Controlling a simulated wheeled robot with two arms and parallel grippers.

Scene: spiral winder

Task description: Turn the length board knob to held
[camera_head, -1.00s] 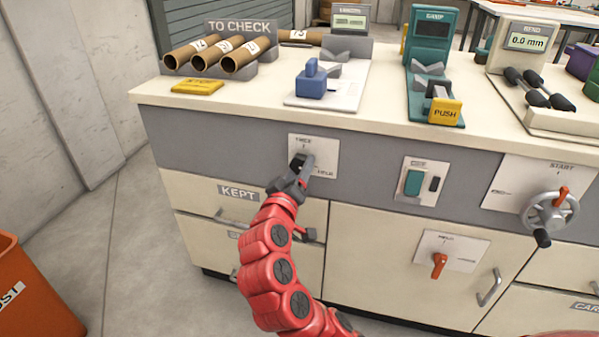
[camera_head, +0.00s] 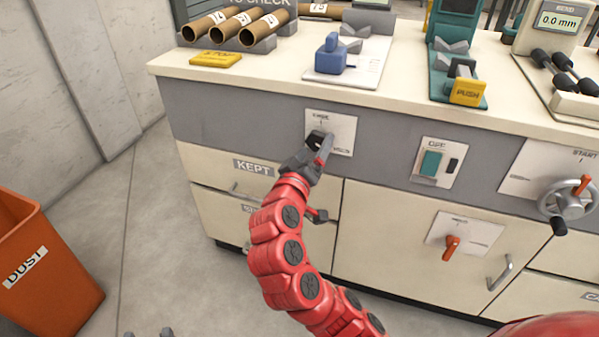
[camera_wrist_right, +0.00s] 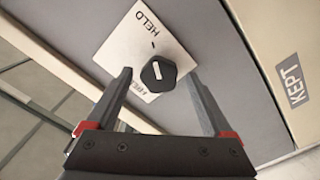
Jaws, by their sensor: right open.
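The length board knob (camera_wrist_right: 158,75) is dark and many-sided with a white line on its face. It sits on a white plate (camera_wrist_right: 122,45) marked HELD at one end and FREE at the other. The plate also shows on the cabinet's grey front in the head view (camera_head: 343,128). My right gripper (camera_wrist_right: 160,76) is open, with one finger to each side of the knob in the wrist view; I cannot tell if they touch it. Grey tips of my left gripper (camera_head: 149,333) barely show at the bottom edge.
Above is the worktop with the length board (camera_head: 369,65) and its blue block (camera_head: 331,56). Right of the plate are a green switch (camera_head: 431,163), a red-orange knob (camera_head: 450,246) and a handwheel (camera_head: 565,203). An orange dust bin (camera_head: 45,270) stands left; the floor between is clear.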

